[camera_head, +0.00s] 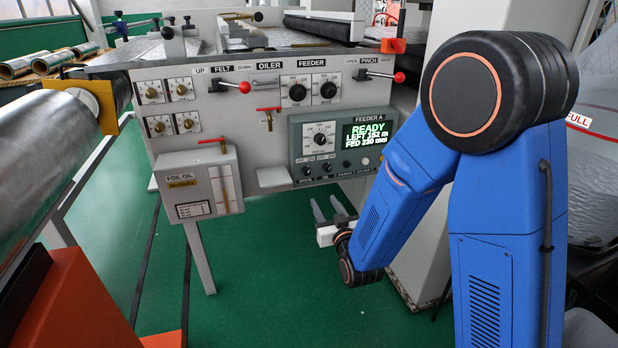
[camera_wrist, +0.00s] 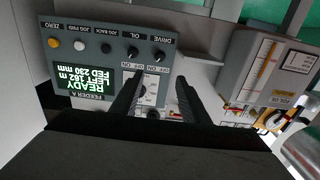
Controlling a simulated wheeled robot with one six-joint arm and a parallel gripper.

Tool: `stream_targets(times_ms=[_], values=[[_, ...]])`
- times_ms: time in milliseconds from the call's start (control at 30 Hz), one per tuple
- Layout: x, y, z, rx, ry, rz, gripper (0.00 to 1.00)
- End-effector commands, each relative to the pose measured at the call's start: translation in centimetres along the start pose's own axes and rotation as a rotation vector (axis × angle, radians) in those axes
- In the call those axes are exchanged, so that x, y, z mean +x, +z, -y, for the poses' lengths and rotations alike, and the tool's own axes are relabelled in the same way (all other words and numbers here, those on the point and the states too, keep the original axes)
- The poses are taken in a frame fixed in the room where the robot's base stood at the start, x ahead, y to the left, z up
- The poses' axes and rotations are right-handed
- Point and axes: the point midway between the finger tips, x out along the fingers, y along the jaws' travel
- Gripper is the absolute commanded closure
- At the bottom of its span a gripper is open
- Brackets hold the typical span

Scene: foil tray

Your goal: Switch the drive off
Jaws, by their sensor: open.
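The FEEDER A panel (camera_head: 343,143) is a grey box with a lit green display reading READY (camera_head: 367,130). The drive switch (camera_head: 306,170) is the small black knob at its lower left, under OFF and ON marks. The wrist view shows the panel upside down, with the drive knob (camera_wrist: 158,56) beside the matching oil knob (camera_wrist: 133,52). I cannot tell which mark the drive knob points to. My gripper (camera_head: 328,203) is open and empty below the panel, apart from it. Its two fingers (camera_wrist: 158,88) reach towards the drive and oil knobs and cover part of the panel's dial.
A FOIL OIL box (camera_head: 198,182) with a level gauge stands left of the panel. Levers with red knobs (camera_head: 244,87) and a red-handled valve (camera_head: 268,112) stick out of the machine above. A big foil roll (camera_head: 45,150) is at the left. The green floor below is clear.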

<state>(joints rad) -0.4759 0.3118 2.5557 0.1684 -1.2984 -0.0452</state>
Motion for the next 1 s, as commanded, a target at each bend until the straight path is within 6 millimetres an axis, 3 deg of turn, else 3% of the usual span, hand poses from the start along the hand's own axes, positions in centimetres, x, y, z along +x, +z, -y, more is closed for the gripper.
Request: stream_targets(times_ms=[267,1000], values=[[2.7,0.0,0.0,0.0,0.0,-0.003,0.59],[15.3,-0.1,0.0,0.0,0.0,-0.003,0.59]])
